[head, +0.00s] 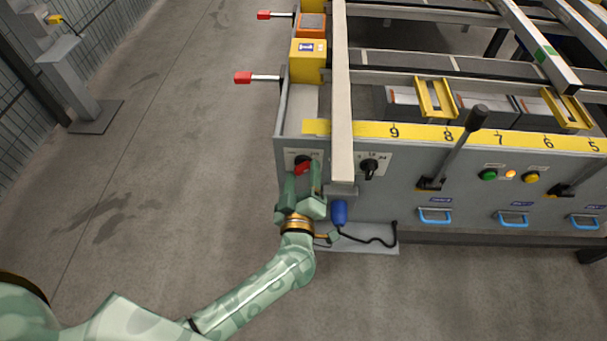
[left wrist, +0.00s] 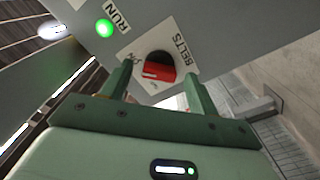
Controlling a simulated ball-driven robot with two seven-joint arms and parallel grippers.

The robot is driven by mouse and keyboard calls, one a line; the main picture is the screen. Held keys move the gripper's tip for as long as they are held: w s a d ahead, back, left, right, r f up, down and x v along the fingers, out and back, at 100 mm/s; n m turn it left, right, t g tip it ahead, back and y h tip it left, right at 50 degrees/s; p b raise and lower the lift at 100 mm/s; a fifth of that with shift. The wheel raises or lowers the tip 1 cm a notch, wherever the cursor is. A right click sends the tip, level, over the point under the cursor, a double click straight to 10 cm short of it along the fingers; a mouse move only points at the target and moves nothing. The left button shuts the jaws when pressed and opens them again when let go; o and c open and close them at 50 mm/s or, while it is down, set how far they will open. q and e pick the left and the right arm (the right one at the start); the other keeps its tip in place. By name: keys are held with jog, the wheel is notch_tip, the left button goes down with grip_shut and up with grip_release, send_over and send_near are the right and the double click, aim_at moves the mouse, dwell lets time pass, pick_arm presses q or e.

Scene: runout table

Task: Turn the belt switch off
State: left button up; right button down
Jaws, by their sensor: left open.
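The belt switch is a black rotary knob with a red grip, on a white plate on the left end of the grey front panel (head: 405,200). In the left wrist view the knob (left wrist: 159,66) sits beside the label BELTS, and a partly covered ON mark is on its other side. In the head view the red grip (head: 303,168) shows between my fingers. My left gripper (head: 302,178) is open, with one finger on each side of the knob; contact cannot be told. It also shows in the left wrist view (left wrist: 158,84). My right gripper is not in view.
A second black rotary knob (head: 369,167) is right of a vertical grey post. Further right are a black lever (head: 460,145), a green button (head: 489,175) and blue handles (head: 436,216). A green RUN light (left wrist: 104,28) glows near the switch.

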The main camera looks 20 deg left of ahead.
pick_arm(q)
jog(key=shift+w+a, duration=0.15)
jog(key=shift+w, duration=0.3)
jog(key=c, duration=1)
